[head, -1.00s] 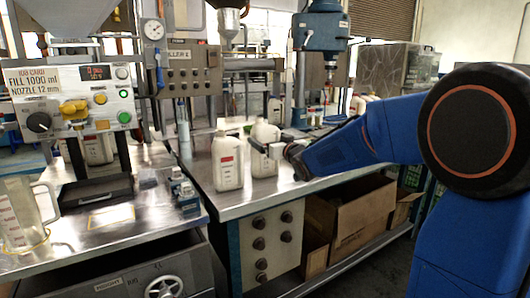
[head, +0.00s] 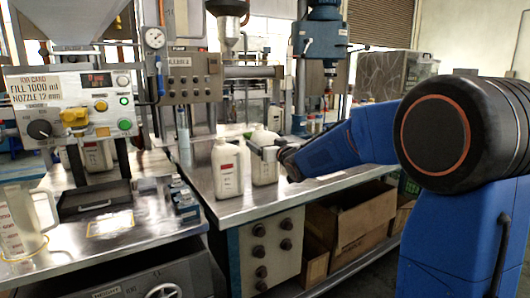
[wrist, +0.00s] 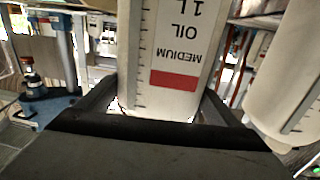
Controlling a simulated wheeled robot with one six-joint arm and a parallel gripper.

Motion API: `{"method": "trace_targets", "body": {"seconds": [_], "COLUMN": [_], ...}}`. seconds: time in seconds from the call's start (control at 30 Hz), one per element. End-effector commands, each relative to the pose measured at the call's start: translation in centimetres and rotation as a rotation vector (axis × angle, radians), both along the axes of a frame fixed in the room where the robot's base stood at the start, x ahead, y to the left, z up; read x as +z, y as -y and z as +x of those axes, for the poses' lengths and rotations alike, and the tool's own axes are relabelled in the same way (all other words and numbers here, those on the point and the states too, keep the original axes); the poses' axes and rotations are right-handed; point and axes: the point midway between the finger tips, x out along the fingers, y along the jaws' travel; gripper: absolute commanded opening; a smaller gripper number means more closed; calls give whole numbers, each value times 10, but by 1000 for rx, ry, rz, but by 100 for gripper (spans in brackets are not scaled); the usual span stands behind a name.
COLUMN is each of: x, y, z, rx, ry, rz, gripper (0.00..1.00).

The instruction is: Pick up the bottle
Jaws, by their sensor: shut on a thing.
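A white bottle (head: 264,166) with a pale cap is upright at the metal bench, right of a second bottle. My gripper (head: 268,151) reaches it from the right and is shut around its body. The wrist view shows the held bottle (wrist: 172,45) between the fingers (wrist: 150,110), with an upside-down label reading "MEDIUM OIL 1 L" and a red band. I cannot tell whether its base touches the bench. The second white bottle (head: 227,168), with a red label patch, stands just left of it; a white bottle also shows at right in the wrist view (wrist: 292,75).
A filling machine panel (head: 75,105) with buttons and a job card stands at left. A clear measuring jug (head: 22,222) is at the left edge. The metal bench top (head: 300,190) is clear right of the bottles. Cardboard boxes (head: 345,215) sit on the shelf below.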

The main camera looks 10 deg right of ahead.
Motion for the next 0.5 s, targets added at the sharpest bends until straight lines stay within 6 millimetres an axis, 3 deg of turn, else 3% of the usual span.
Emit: {"method": "trace_targets", "body": {"seconds": [0.17, 0.5], "x": [20, 79], "y": [0, 0], "z": [0, 0], "rx": [0, -1], "ry": [5, 4], "rz": [1, 0], "gripper": [52, 52]}}
